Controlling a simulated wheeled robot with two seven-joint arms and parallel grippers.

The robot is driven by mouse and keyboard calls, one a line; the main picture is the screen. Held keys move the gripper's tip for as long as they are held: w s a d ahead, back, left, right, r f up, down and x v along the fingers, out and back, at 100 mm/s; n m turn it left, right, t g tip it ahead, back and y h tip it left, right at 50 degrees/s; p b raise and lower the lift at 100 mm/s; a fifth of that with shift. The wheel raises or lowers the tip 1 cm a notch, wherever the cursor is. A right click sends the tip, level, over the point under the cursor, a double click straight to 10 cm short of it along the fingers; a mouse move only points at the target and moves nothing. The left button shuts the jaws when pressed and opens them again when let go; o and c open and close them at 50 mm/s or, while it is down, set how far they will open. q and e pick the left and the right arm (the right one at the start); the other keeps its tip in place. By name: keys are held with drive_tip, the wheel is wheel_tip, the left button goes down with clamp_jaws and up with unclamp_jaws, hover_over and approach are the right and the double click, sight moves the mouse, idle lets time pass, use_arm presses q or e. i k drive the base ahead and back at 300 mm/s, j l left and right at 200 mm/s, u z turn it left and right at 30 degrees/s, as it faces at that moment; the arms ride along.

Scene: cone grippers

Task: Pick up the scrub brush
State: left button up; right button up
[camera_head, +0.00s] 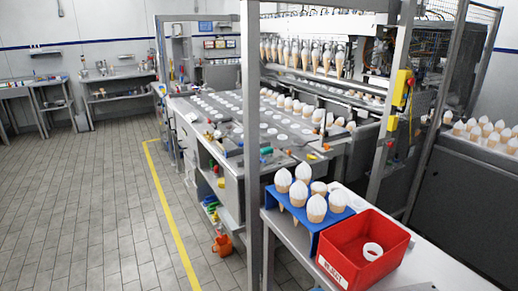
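I cannot pick out a scrub brush with certainty in the head view. Small colored items (211,207) lie on a low shelf at the side of the cone machine, too small to tell apart. Other small items lie on the back-left bench (48,81), also too small to identify. Neither of my grippers shows in this view.
A grey post (251,130) stands close in front of the cone machine (232,180). To its right, a steel table (430,266) holds a blue rack (310,225) of ice cream cones and a red reject bin (362,252) with a white ring. Tiled floor (90,215) is clear at left.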

sight(268, 152)
drive_tip(key=i+j+z, duration=0.1)
drive_tip(key=i+j, duration=0.75)
drive_tip(key=i, duration=0.1)
